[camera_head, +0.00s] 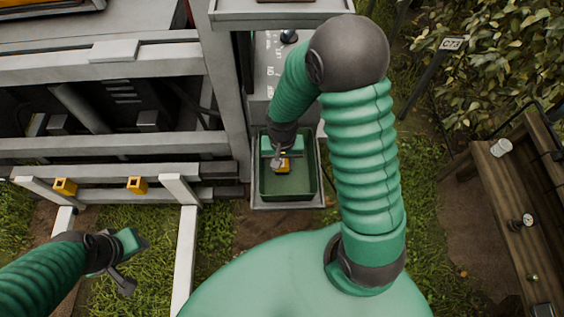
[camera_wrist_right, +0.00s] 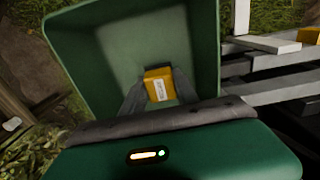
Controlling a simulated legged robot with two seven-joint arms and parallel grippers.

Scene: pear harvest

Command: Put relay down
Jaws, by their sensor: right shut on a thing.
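The relay (camera_head: 284,167) is a small yellow-orange block. My right gripper (camera_head: 281,160) is shut on it inside the outline of a green tray (camera_head: 290,190). The wrist view shows the relay (camera_wrist_right: 158,84) with a pale label, between the two grey fingers of the right gripper (camera_wrist_right: 158,92). The green walls of the tray (camera_wrist_right: 78,55) surround it there. I cannot tell whether the relay touches the tray floor. My left gripper (camera_head: 124,268) is at the lower left, apart from the tray; its finger opening is not clear.
Two more yellow-orange blocks (camera_head: 65,187) (camera_head: 137,185) sit on a pale rail at the left. A grey metal frame (camera_head: 120,146) stands left of the tray. A wooden bench (camera_head: 497,190) with a white cup (camera_head: 501,147) stands at the right. Grass lies between.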

